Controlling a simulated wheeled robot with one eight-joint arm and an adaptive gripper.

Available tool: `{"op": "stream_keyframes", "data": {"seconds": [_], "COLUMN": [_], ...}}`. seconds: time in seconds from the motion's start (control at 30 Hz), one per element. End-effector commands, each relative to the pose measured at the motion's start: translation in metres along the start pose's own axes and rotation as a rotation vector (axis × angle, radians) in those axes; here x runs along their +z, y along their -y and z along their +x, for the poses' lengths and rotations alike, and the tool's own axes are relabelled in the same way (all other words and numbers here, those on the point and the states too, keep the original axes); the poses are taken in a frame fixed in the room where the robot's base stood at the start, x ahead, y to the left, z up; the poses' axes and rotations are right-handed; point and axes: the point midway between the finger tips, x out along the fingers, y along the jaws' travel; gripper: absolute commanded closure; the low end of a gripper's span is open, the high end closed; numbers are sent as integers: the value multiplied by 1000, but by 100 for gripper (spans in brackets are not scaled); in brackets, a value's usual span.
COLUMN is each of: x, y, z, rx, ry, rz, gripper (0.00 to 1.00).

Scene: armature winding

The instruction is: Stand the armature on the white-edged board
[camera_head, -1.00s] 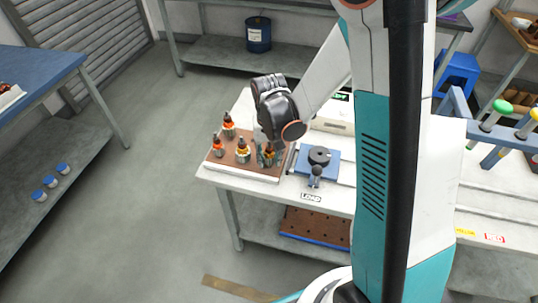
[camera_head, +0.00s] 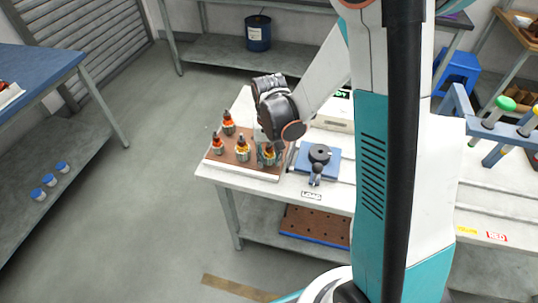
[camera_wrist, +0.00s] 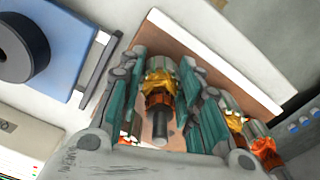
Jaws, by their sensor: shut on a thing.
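My gripper (camera_wrist: 168,95) has its teal fingers shut on an armature (camera_wrist: 158,88) with a grey core, yellow-orange winding and dark shaft. In the wrist view the shaft points towards the camera. In the head view this armature (camera_head: 269,152) looks roughly upright at the right end of the brown, white-edged board (camera_head: 228,168). I cannot tell whether its base touches the board. Several other armatures, such as one in front (camera_head: 242,149) and one at the back (camera_head: 228,123), stand on the board to the left. The fingers hide part of the held armature.
A blue fixture with a dark round part (camera_head: 319,155) sits just right of the board. A pale box (camera_head: 332,122) lies behind it. In the wrist view, neighbouring armatures (camera_wrist: 264,148) stand close to the right finger. Brown board surface (camera_wrist: 205,62) is bare beyond the fingers.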

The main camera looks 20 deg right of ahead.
Motion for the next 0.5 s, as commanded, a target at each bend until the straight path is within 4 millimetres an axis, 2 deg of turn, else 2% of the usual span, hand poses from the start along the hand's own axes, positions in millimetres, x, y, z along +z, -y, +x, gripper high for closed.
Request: {"op": "stream_keyframes", "data": {"seconds": [0.37, 0.4, 0.5], "x": [0, 0, 0], "y": [0, 0, 0], "z": [2, 2, 1], "rx": [0, 0, 0], "ry": [0, 0, 0], "rz": [0, 0, 0], "gripper": [98, 64, 45]}}
